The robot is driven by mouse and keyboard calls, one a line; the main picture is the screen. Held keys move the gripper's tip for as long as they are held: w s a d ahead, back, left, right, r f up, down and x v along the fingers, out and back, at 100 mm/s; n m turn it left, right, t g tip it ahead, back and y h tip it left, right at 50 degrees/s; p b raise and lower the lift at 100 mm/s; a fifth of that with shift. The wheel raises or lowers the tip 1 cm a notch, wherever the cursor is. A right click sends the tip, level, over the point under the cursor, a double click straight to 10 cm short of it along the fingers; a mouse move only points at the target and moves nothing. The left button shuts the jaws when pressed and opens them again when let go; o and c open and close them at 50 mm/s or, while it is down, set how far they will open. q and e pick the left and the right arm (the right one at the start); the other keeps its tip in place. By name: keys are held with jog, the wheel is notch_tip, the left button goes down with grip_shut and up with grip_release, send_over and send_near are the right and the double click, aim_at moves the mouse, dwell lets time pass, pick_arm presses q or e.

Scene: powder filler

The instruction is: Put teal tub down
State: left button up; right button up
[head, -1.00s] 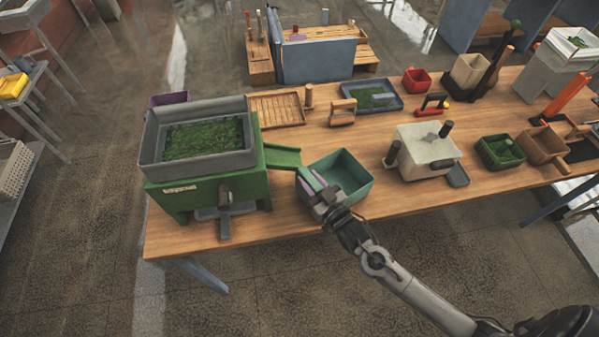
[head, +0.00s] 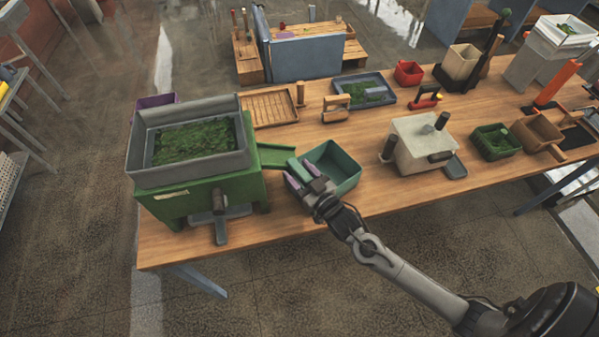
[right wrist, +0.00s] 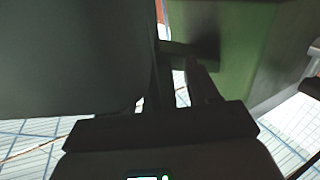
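The teal tub (head: 345,176) stands upright on the wooden table in the head view, just right of the green filler's chute. It looks empty inside. My right gripper (head: 301,177) is at the tub's near left side with its fingers apart. In the right wrist view a large dark wall, likely the tub (right wrist: 75,55), fills the left. The two fingers of my right gripper (right wrist: 183,85) show beside it with a bright gap between them. Whether a finger touches the tub is hard to tell. My left gripper is not in view.
The green powder filler (head: 200,195) with its grey hopper stands left of the tub, and its green chute (head: 278,157) reaches close to the tub. A pale box-shaped device (head: 418,148) stands to the right. A wooden-handled block (head: 335,108) and a blue tray (head: 366,78) lie behind.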

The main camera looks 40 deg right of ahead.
jog(key=shift+r, duration=0.1)
jog(key=shift+r, duration=0.2)
jog(key=shift+s+f, duration=0.15)
jog(key=shift+s, duration=0.15)
jog(key=s+a+f+g, duration=0.2)
jog(key=s+g, duration=0.2)
jog(key=s, duration=0.4)
jog(key=s+a+f+n+g, duration=0.1)
jog(key=s+a+f+g, duration=0.1)
jog(key=s+g, duration=0.3)
jog(key=s+a+f+g, duration=0.2)
jog(key=s+g, duration=0.3)
jog(key=s, duration=0.7)
jog(key=shift+n, duration=0.4)
